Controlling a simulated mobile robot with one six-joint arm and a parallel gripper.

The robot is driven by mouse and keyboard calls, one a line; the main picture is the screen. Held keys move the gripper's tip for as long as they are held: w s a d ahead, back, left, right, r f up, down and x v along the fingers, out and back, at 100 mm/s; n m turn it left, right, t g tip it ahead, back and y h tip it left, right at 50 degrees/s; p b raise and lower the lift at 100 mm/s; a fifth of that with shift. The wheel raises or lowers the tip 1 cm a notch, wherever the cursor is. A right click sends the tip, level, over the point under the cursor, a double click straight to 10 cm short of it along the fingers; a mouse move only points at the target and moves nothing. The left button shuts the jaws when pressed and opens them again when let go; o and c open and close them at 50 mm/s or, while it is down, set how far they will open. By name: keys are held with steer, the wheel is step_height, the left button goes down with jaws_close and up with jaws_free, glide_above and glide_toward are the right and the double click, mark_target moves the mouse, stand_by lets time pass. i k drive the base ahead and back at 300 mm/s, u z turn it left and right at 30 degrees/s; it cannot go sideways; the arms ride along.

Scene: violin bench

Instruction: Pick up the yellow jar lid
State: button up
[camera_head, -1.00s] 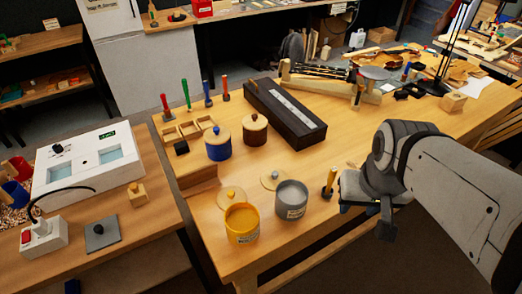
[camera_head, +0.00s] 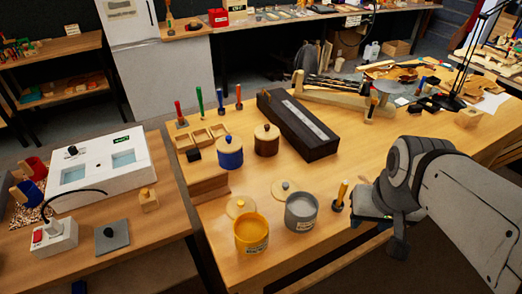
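The yellow jar (camera_head: 251,235) stands open near the front edge of the bench. A round wooden lid with a yellowish knob, the yellow jar lid (camera_head: 238,206), lies on the bench just behind it, partly covered by the jar's rim. The open grey jar (camera_head: 301,213) stands to the right, with a similar lid with a grey knob (camera_head: 282,189) behind it. My gripper (camera_head: 371,218) is at the bench's front edge, right of the jars and apart from the lid. Its fingers are mostly hidden, so its opening cannot be told.
A yellow-handled tool (camera_head: 341,196) stands upright between the grey jar and my gripper. Blue (camera_head: 229,152) and brown (camera_head: 266,141) lidded jars stand further back. A wooden block (camera_head: 208,186) is left of the lids. A long dark case (camera_head: 300,125) lies behind.

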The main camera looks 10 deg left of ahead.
mark_target(237, 204)
steer(key=u, duration=1.55)
steer(key=k, duration=0.6)
steer(key=z, duration=0.35)
steer(key=i, duration=0.95)
